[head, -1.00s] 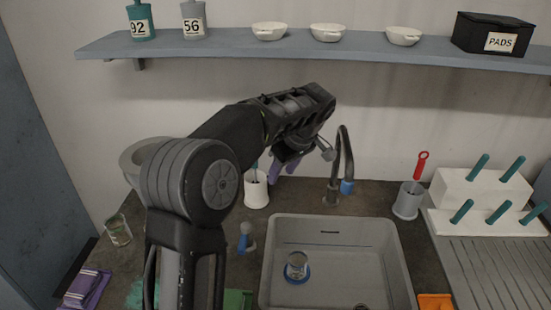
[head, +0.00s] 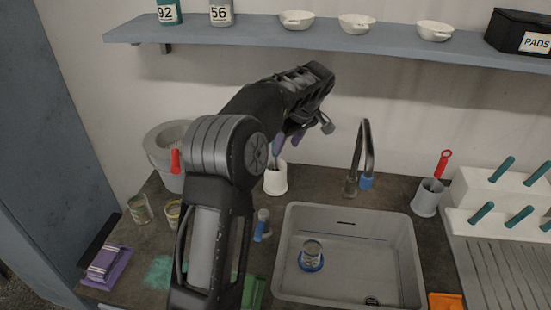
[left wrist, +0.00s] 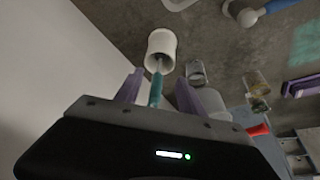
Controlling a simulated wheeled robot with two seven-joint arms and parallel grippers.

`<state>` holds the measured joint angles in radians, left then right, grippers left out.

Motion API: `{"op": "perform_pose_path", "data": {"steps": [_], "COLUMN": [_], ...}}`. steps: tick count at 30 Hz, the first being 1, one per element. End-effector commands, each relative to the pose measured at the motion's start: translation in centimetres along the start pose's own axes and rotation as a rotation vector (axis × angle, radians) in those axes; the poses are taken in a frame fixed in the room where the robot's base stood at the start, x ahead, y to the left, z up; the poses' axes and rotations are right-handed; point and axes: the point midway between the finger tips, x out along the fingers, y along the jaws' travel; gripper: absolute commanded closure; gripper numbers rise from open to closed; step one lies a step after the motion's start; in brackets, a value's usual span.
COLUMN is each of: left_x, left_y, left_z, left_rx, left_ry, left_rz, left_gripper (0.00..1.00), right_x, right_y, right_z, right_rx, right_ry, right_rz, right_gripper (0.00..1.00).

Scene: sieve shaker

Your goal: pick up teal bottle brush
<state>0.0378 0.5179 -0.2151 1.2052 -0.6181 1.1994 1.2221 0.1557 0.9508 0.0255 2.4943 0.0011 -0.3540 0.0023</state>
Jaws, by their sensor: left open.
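The teal bottle brush (left wrist: 155,90) stands in a white holder (left wrist: 161,48); its teal handle points towards my left gripper in the left wrist view. My left gripper (left wrist: 158,90) is open, with one purple finger on each side of the handle. I cannot tell whether they touch it. In the head view the white holder (head: 276,181) stands on the counter behind the sink's left side. My left gripper (head: 288,143) is just above it, partly hidden by my arm. My right gripper is not in view.
The grey sink (head: 290,245) with its tap (head: 364,150) lies right of the holder. A shelf (head: 330,45) runs above. A red-handled brush (head: 443,165) stands in a grey cup (head: 426,198).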

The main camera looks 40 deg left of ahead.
Motion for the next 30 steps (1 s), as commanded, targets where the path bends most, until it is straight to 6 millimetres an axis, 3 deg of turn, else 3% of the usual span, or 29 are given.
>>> {"op": "perform_pose_path", "data": {"steps": [5,17,21,30], "left_x": [0.9,1.1,1.5,5.9], "left_y": [0.0,0.0,-0.1,-0.1], "left_z": [-2.5,-2.8,-3.9,-3.7], "left_rx": [-0.002,0.001,-0.002,0.0], "left_ry": [0.0,0.0,0.0,-0.001], "left_rz": [0.0,0.001,-0.001,-0.002], "left_gripper": [0.54,0.54,0.54,0.54], "right_x": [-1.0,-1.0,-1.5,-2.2], "right_y": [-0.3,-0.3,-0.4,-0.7], "right_z": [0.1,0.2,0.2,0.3], "right_rx": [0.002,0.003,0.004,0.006], "right_ry": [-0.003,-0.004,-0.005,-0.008], "right_rz": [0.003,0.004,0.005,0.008], "right_gripper": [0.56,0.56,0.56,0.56]}}
